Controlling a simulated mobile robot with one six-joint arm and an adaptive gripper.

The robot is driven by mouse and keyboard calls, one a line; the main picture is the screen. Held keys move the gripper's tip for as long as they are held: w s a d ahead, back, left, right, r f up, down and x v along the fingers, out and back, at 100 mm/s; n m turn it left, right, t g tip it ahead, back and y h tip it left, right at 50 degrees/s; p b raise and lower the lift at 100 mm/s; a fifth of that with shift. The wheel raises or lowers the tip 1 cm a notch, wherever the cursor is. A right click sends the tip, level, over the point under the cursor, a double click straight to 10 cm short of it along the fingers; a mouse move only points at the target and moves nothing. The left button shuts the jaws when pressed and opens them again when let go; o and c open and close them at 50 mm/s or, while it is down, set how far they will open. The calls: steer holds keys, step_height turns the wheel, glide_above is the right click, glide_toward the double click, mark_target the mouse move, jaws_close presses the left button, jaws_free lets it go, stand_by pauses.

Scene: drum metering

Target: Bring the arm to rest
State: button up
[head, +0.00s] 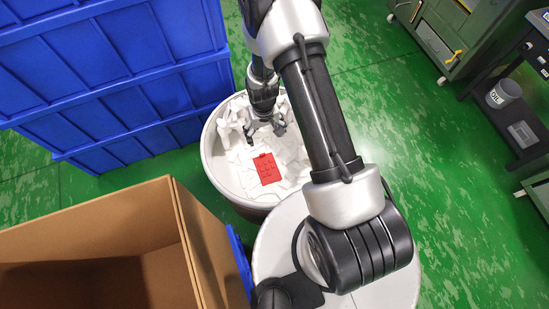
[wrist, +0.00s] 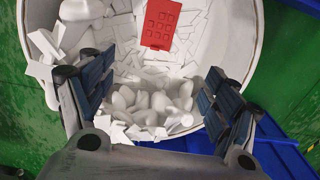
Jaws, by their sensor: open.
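My gripper (head: 266,130) is inside the mouth of a round white drum (head: 211,165), above its white contents. In the wrist view my gripper (wrist: 150,95) has its two dark-padded fingers spread wide, with nothing between them. The drum holds white pieces of several shapes, some flat and some rounded (wrist: 150,105). A red flat piece with a grid of marks (head: 267,169) lies on the white pieces, and it also shows in the wrist view (wrist: 160,22), beyond the fingertips and apart from them. My arm hides part of the drum's right side.
Stacked blue crates (head: 110,70) stand left of the drum. An open cardboard box (head: 110,215) is at the lower left, close to the drum. A green cabinet (head: 450,35) and a dark bench with a grey bucket (head: 503,94) stand at the right. Green floor between is clear.

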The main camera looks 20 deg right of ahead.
stand_by(0.3)
step_height(320, 180, up, 28)
steer(key=s+t, duration=0.2)
steer(key=s+r+t, duration=0.2)
steer(key=s+r, duration=1.2)
steer(key=s, duration=0.5)
steer(key=shift+r+t, duration=0.25)
steer(key=shift+t, duration=0.05)
steer(key=shift+c, duration=0.5)
